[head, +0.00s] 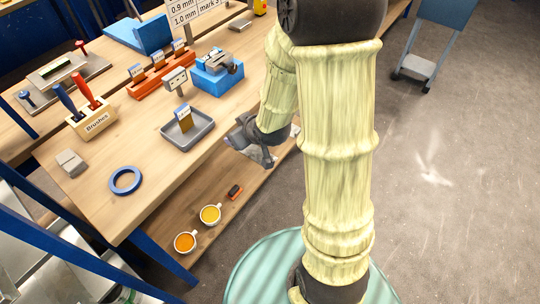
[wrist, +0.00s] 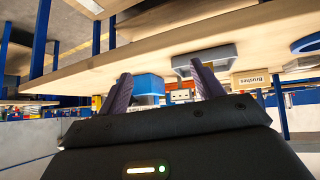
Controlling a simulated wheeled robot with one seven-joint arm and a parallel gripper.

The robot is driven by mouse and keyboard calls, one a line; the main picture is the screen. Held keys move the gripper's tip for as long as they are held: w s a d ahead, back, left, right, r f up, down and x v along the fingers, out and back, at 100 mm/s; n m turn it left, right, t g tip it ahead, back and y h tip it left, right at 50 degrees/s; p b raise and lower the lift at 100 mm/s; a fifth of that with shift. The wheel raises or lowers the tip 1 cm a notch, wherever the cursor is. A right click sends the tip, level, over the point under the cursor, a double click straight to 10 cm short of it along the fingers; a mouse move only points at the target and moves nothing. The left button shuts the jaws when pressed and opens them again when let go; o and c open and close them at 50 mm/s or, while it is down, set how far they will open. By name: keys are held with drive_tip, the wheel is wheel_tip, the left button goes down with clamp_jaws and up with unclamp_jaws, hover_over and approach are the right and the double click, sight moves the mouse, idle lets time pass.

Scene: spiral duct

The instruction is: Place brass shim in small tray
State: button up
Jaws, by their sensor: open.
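The small grey tray (head: 203,137) lies on the wooden bench, left of my gripper, in the head view. A small card with a blue and white top and a tan lower part (head: 184,118) stands upright in it; I cannot tell whether it is a label or a shim. Similar small pieces stand in an orange rack (head: 146,82) behind the tray; I cannot tell which is the brass shim. My gripper (head: 238,134) is at the bench's front edge, right of the tray. In the wrist view the fingers (wrist: 161,69) are apart with nothing between them.
A blue vise-like block (head: 216,78) and a grey box with dark holes (head: 175,80) stand behind the tray. A blue ring (head: 126,181) and a brush holder (head: 93,122) are to the left. Two cups (head: 210,215) sit on the lower shelf. Bare bench lies in front of the tray.

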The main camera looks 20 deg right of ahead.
drive_tip(key=s+d+r+m+g+h, duration=0.1)
drive_tip(key=s+d+m+g, duration=0.1)
drive_tip(key=s, duration=0.5)
drive_tip(key=s+d+r+m+g+h, duration=0.1)
drive_tip(key=s+r+m+g, duration=0.1)
drive_tip(key=s+g, duration=0.2)
drive_tip(key=s, duration=0.2)
drive_tip(key=shift+s+d+r, duration=0.2)
drive_tip(key=shift+s+d, duration=0.15)
drive_tip(key=shift+s, duration=0.05)
